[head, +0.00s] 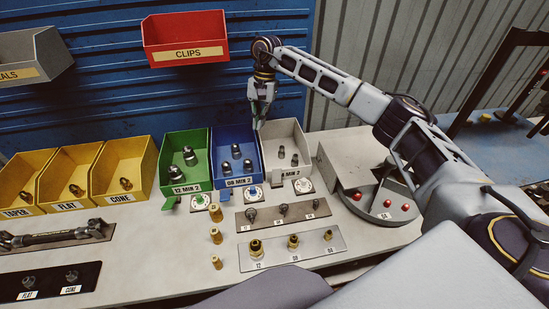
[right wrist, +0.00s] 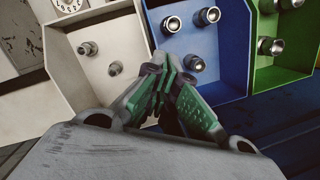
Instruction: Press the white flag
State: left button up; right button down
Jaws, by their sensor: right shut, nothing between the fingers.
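A small white flag (head: 276,183) appears at the lower front left of the white bin (head: 301,139); it is pale and hard to make out. My right gripper (head: 259,124) points down with its fingers together and empty. It is above the bins, near the wall between the blue bin (head: 235,157) and the white bin, behind and above the flag. In the right wrist view its green-padded fingers (right wrist: 158,72) overlap that same wall, with the white bin (right wrist: 58,90) at left and the blue bin (right wrist: 219,70) at right. The flag is not clear there. My left gripper is out of view.
A green bin (head: 186,144) with a green flag (head: 169,203) stands left of the blue one, which has a blue flag (head: 222,193). White dial plates (head: 304,186) sit by the bins. Fittings stand on plates in front. A red CLIPS bin (head: 186,36) hangs above.

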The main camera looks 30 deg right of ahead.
aim_at(277, 175)
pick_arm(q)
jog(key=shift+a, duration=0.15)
pick_arm(e)
jog(key=s+d+n, duration=0.1)
jog(key=n, duration=0.1)
jog(key=s+d+n+g+h, duration=0.1)
jog(key=n, duration=0.1)
jog(key=s+d+n+g, duration=0.1)
jog(key=n, duration=0.1)
jog(key=shift+s+h, duration=0.25)
jog(key=shift+h, duration=0.05)
